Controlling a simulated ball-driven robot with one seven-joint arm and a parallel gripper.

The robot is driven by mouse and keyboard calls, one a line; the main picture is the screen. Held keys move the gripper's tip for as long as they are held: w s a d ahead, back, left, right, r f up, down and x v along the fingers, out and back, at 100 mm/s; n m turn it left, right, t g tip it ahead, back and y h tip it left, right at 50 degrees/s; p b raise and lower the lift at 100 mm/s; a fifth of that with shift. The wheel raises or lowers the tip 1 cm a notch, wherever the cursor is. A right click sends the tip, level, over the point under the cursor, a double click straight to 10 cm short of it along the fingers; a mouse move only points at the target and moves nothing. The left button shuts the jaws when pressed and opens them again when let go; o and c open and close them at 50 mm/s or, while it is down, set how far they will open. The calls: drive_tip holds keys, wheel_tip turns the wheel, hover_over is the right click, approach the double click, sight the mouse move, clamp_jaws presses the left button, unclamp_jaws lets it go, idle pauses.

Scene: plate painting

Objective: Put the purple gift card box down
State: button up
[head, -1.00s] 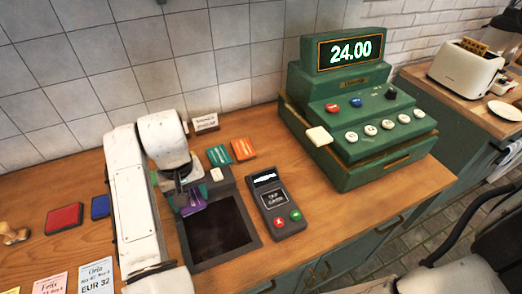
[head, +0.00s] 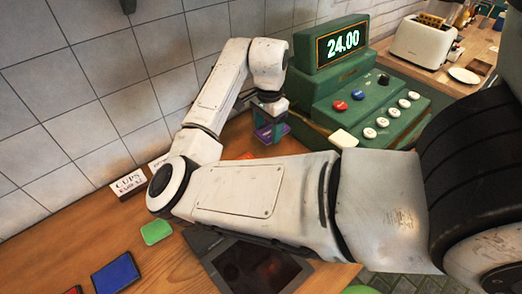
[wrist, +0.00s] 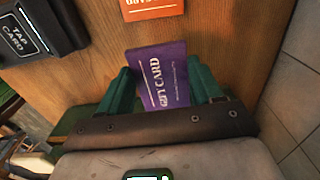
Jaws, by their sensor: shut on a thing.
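The purple gift card box (wrist: 160,75) is between the two teal fingers of my gripper (wrist: 160,90) in the wrist view, with its "GIFT CARD" lettering facing the camera. My gripper is shut on it. In the head view, my gripper (head: 271,128) points down at the left side of the green cash register, and part of the purple box (head: 263,134) shows at its fingertips. Wooden counter lies behind the box in the wrist view. I cannot tell whether the box touches the counter.
An orange card box (wrist: 152,9) lies on the counter just beyond the purple one. The card terminal (wrist: 36,30) is at upper left in the wrist view. The green register (head: 362,105) stands close to my gripper. My arm hides much of the counter and part of the dark pad (head: 255,268).

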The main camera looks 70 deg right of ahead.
sight(267, 157)
wheel_tip(267, 157, down, 9)
drive_tip(key=shift+f+p, duration=0.15)
drive_tip(key=shift+p, duration=0.5)
drive_tip(key=shift+f, duration=0.2)
drive_tip(key=o, duration=1)
wheel_tip(267, 157, up, 12)
drive_tip(key=shift+r+b, duration=0.25)
drive_tip(key=shift+b, duration=0.75)
